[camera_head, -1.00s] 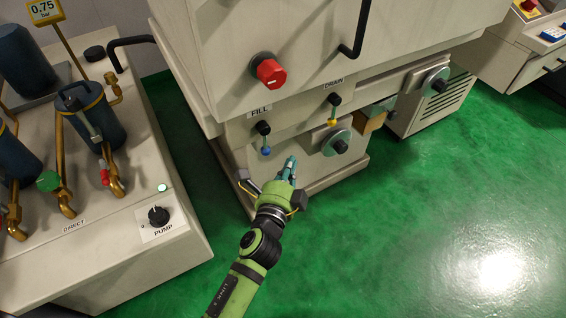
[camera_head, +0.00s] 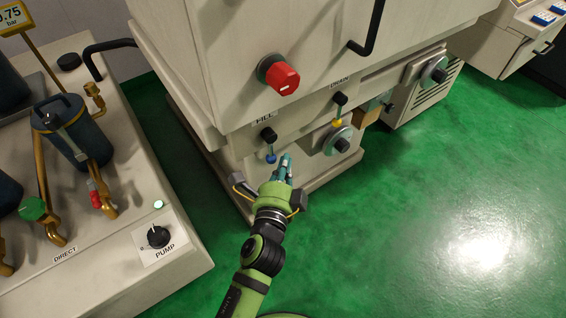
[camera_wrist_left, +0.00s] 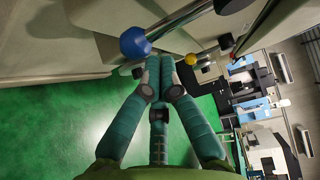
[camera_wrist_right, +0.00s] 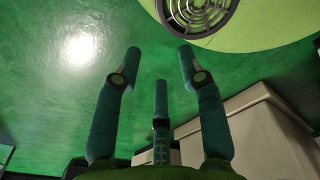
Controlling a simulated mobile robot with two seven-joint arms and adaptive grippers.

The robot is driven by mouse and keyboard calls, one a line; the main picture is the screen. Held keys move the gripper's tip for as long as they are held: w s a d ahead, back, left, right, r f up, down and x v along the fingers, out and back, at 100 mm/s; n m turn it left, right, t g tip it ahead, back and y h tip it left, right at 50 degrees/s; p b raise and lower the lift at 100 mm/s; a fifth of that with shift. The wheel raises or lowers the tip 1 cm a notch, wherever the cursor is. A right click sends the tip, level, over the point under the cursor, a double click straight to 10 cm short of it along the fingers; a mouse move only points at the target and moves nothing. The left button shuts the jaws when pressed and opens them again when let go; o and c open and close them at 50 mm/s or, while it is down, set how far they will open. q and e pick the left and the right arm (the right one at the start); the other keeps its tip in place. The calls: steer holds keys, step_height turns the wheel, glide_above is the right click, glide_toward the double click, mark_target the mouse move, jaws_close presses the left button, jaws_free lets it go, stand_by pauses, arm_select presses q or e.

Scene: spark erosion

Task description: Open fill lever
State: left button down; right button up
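The fill lever (camera_head: 269,146) sits under the FILL label on the front of the beige machine. It has a black hub, a short rod pointing down and a blue ball knob at its lower end. My left gripper (camera_head: 286,159) is just right of the knob in the head view. In the left wrist view the blue knob (camera_wrist_left: 135,42) lies just beyond and left of the left fingertips (camera_wrist_left: 159,62), which are together with nothing between them. I cannot tell whether they touch it. My right gripper (camera_wrist_right: 158,62) is open and empty over the green floor.
The drain lever (camera_head: 339,110) with a yellow knob is to the right, above a round handle (camera_head: 341,144). A red knob (camera_head: 283,77) is above the fill lever. The pump cabinet (camera_head: 110,278) stands at the left. The green floor at right is clear.

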arm_select(q)
steer(key=a+p, duration=0.1)
steer(key=p, duration=0.2)
steer(key=s+a+m+g+p, duration=0.1)
steer(key=p, duration=0.2)
steer(key=s+a+g+y+p, duration=0.1)
steer(key=p, duration=0.3)
steer(key=shift+s+a+r+m, duration=0.2)
steer(key=shift+a+r+m, duration=0.1)
steer(key=shift+r+m, duration=0.1)
steer(key=shift+s+a+r+p, duration=0.35)
steer(key=shift+a+r+p, duration=0.2)
steer(key=shift+r+p, duration=0.2)
steer(key=shift+s+a+r+p, duration=0.4)
steer(key=shift+a+r+p, duration=0.15)
steer(key=shift+p, duration=0.3)
steer(key=shift+s+a+r+p, duration=0.35)
steer(key=shift+a+r+p, duration=0.15)
steer(key=shift+r+p, duration=0.3)
